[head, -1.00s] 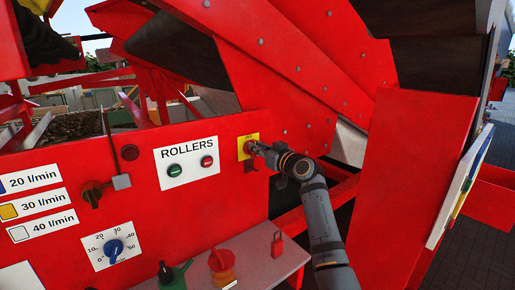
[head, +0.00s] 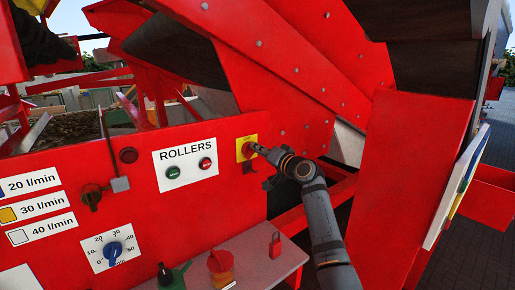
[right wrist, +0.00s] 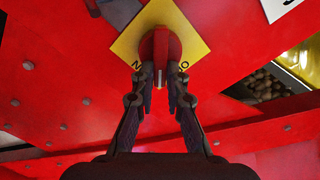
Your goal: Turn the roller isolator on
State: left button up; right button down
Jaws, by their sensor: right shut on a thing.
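The roller isolator (head: 245,148) is a red rotary handle on a yellow square plate, set on the red machine panel right of the ROLLERS label. In the right wrist view the isolator's red handle (right wrist: 161,47) stands out from the yellow plate (right wrist: 190,40), which looks like a diamond there. My right gripper (right wrist: 161,75) is shut on the handle, one finger on each side. In the head view the right gripper (head: 257,150) meets the plate from the right and hides part of the handle. My left gripper is not in view.
The white ROLLERS label (head: 186,163) carries a green and a red button. A blue dial (head: 112,250) and another rotary switch (head: 91,195) are further left.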

jog(key=shift+w+d+f+m+p, duration=0.15)
jog(key=shift+m+p, duration=0.45)
jog(key=shift+m, duration=0.85)
jog(key=shift+s+f+m+p, duration=0.1)
jog(key=shift+f+m+p, duration=0.15)
jog(key=shift+m+p, duration=0.85)
jog(key=shift+w+d+f+m+p, duration=0.1)
jog(key=shift+f+m+p, duration=0.1)
jog(key=shift+m, duration=1.65)
jog(key=shift+a, duration=0.1)
jog(key=c, duration=1.4)
grip_release()
jog(key=shift+o, duration=0.2)
jog(key=v, duration=1.2)
